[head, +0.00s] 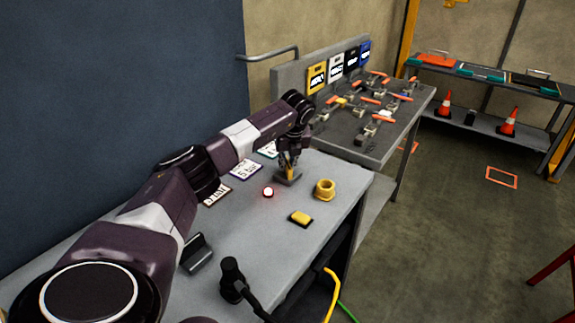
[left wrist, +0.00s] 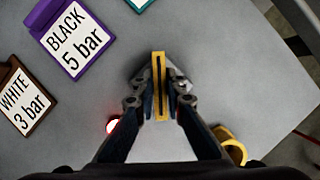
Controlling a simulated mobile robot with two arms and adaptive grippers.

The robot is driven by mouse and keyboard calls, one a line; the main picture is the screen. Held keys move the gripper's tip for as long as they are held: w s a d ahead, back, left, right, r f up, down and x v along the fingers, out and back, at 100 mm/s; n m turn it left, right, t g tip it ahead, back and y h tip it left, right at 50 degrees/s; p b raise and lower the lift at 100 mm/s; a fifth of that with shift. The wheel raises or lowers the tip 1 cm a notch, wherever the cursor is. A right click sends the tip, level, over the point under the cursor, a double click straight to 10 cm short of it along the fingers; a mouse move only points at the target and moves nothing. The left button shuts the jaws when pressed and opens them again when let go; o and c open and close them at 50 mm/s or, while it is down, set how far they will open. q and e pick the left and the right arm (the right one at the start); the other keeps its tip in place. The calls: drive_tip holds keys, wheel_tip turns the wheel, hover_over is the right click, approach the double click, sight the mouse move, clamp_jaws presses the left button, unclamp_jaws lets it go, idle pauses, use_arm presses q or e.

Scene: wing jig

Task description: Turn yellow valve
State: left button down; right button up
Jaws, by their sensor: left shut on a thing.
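A yellow valve handle (head: 290,172) stands upright on a small grey base (head: 288,180) on the grey workbench. In the left wrist view the handle (left wrist: 158,66) shows as a narrow yellow bar with a dark slot, seen from above. My left gripper (head: 289,161) reaches down over it with its fingers on both sides. In the left wrist view the gripper (left wrist: 160,108) is shut on the handle. The lower part of the handle is partly hidden by the fingers. My right gripper is not in view.
A glowing red-white light (head: 268,192), a yellow ring-shaped part (head: 325,189) and a yellow block (head: 301,218) are near the base. Pressure cards, including a purple-edged one (left wrist: 72,42), lie behind. A black cabled device (head: 232,275) stands in front. A panel with orange-handled valves (head: 365,115) is beyond.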

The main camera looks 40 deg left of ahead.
use_arm(q)
drive_tip(key=n, duration=0.2)
drive_tip(key=n+g+b, duration=0.1)
drive_tip(key=n, duration=0.1)
drive_tip(key=shift+w+r+n+g+y, duration=0.1)
drive_tip(key=shift+n+g+y, duration=0.2)
drive_tip(key=shift+y, duration=0.1)
drive_tip(key=shift+r+n+g+b, duration=0.1)
drive_tip(key=shift+n+g+b, duration=0.5)
drive_tip(key=shift+n+b, duration=0.75)
drive_tip(key=shift+a+n, duration=0.1)
drive_tip(key=shift+n, duration=0.45)
drive_tip(key=c, duration=2)
unclamp_jaws()
drive_tip(key=v, duration=1.2)
drive_tip(key=shift+w, duration=0.1)
drive_tip(key=shift+d, duration=0.2)
